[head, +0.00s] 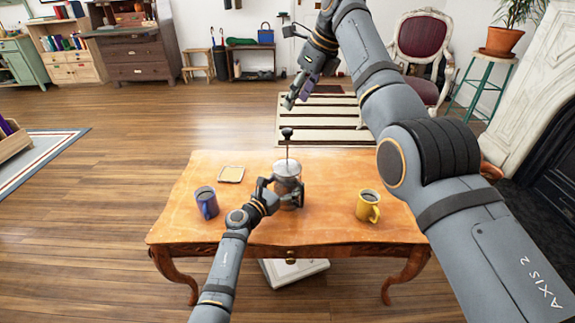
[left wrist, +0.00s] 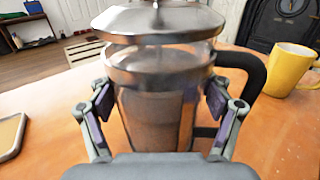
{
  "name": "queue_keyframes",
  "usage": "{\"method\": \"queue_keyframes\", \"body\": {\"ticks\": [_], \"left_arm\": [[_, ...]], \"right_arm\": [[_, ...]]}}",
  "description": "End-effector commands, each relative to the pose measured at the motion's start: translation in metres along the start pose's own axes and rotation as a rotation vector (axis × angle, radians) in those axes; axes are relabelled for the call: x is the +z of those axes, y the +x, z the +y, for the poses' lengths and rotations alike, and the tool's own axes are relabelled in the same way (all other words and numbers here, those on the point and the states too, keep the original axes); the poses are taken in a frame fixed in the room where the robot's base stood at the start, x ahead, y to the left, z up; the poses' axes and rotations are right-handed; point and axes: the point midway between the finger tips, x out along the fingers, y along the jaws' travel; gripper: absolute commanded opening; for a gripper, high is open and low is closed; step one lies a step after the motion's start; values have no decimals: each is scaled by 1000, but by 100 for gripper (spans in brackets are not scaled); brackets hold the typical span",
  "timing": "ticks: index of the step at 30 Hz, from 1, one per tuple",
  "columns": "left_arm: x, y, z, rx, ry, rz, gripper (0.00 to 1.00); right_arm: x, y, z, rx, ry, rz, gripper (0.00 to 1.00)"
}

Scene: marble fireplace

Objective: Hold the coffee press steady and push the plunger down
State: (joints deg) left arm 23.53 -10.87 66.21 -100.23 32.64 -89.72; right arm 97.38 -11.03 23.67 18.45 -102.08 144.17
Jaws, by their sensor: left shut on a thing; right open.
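The coffee press (head: 287,172) stands upright on the wooden table, its plunger rod and dark knob (head: 287,132) raised high above the lid. My left gripper (head: 283,193) is shut around the glass body. In the left wrist view the press (left wrist: 155,100) sits between the two fingers, with its metal lid on top and black handle (left wrist: 240,70) at the right; the knob is out of that view. My right gripper (head: 291,97) is open and empty, pointing down, and shows above the knob in the head view, apart from it.
A small square tray (head: 231,174) lies at the back left. The yellow mug is beyond the press handle.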

Motion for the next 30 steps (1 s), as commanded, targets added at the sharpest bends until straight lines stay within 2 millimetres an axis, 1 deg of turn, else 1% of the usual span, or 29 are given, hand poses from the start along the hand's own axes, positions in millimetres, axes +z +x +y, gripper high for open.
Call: {"method": "queue_keyframes", "body": {"ticks": [1,4,6,8,11,12,14,15,17,18,21,25,30], "left_arm": [[0,0,0,0,0,-1,17],[0,0,0,0,0,-1,17],[0,0,0,0,0,-1,17],[0,0,0,0,0,-1,17],[0,0,0,0,0,-1,17],[0,0,0,0,-1,-1,17],[0,0,0,0,-1,-1,17],[0,0,0,0,-1,0,17],[0,0,0,0,-1,0,17],[0,0,0,0,-1,0,17],[0,0,0,0,-1,0,17],[0,0,0,0,-1,0,17],[0,0,0,-1,0,0,17]], "right_arm": [[1,10,-8,12,-1,-59,53],[9,30,-25,35,-13,-253,53],[6,43,-38,45,-15,-402,53],[-1,52,-47,46,-13,-516,53],[-23,65,-55,40,-8,-681,53],[-34,69,-56,34,-6,-742,53],[-51,72,-53,25,-6,-826,53],[-62,73,-50,18,-5,-878,53],[-78,74,-42,11,-8,-946,53],[-88,73,-36,9,-9,-986,53],[-107,69,-20,5,-13,-1065,53],[-121,64,-4,8,-17,-1124,53],[-126,61,3,11,-18,-1147,53]]}}
